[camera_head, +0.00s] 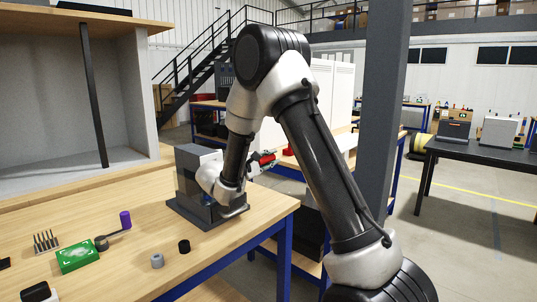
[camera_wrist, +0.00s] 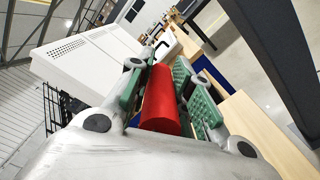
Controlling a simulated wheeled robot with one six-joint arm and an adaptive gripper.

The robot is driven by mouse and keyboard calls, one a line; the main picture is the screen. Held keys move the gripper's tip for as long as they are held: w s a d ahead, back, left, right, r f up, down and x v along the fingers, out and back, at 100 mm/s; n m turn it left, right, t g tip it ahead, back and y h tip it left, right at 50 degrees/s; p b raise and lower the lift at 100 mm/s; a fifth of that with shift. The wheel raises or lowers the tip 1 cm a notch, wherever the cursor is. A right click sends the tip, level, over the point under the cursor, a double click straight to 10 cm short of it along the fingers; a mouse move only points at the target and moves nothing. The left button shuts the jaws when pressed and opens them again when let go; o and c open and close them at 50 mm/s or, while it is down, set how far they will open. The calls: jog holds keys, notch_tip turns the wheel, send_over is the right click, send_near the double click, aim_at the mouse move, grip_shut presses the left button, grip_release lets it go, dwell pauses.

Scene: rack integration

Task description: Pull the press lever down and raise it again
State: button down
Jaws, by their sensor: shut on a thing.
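The press (camera_head: 199,159) stands on the wooden workbench (camera_head: 235,240), a dark grey block on a flat base, partly hidden behind my arm. Its lever ends in a red handle (camera_head: 263,160), which shows beside the upper part of the press. In the wrist view the red handle (camera_wrist: 160,103) lies lengthwise between the green-padded fingers. My gripper (camera_wrist: 161,85) is shut on this handle. In the head view my gripper (camera_head: 260,162) is small and partly hidden at the handle. The lever's shaft is mostly hidden by my wrist.
A green box (camera_head: 77,255), a purple-handled tool (camera_head: 125,220), a black cylinder (camera_head: 184,246) and a grey cylinder (camera_head: 157,261) lie on the bench's left part. A grey open cabinet (camera_head: 125,90) stands behind. A dark pillar (camera_head: 384,100) rises right of my arm.

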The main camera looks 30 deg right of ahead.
jog(key=shift+a+f, duration=0.1)
jog(key=shift+f, duration=0.25)
jog(key=c, duration=1.3)
grip_release()
jog(key=shift+w, duration=0.15)
jog(key=shift+o, duration=0.2)
jog(key=v, duration=1.2)
